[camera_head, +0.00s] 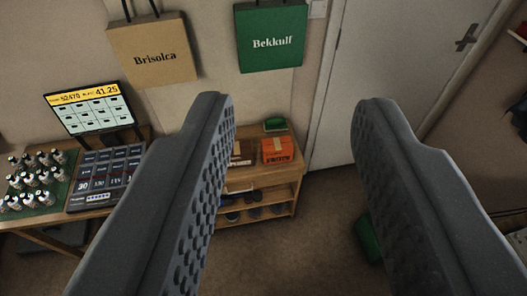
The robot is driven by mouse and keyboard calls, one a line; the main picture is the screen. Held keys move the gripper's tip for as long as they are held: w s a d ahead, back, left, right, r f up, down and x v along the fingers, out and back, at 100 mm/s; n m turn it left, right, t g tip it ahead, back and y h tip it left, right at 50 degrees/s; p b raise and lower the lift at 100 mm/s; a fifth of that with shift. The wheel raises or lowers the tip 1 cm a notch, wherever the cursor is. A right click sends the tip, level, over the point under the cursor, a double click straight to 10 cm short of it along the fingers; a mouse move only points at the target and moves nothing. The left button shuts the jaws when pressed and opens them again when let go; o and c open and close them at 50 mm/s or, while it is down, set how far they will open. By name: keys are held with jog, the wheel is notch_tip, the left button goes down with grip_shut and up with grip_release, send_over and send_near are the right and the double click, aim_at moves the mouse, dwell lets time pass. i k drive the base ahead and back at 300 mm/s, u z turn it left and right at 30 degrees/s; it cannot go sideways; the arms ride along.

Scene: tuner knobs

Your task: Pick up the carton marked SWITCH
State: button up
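My gripper (292,100) is open and empty, with its two dark fingers wide apart in the foreground. An orange carton (277,149) stands on the right part of a wooden shelf unit, seen between the fingers and well beyond them. It has dark lettering too small to read, so I cannot tell whether it says SWITCH. A brown and white box (241,156) lies to its left, partly hidden by the left finger, and its marking is also unreadable.
A green item (275,125) sits behind the orange carton. The wooden shelf unit (270,184) has shoes below. At left are a screen (92,108), a dark panel (103,176) and several small bottles. A green object (368,240) stands on the floor near the white door (385,75).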

aim_at(278, 150)
jog(key=u, duration=0.05)
jog(key=i, duration=1)
jog(key=z, duration=0.05)
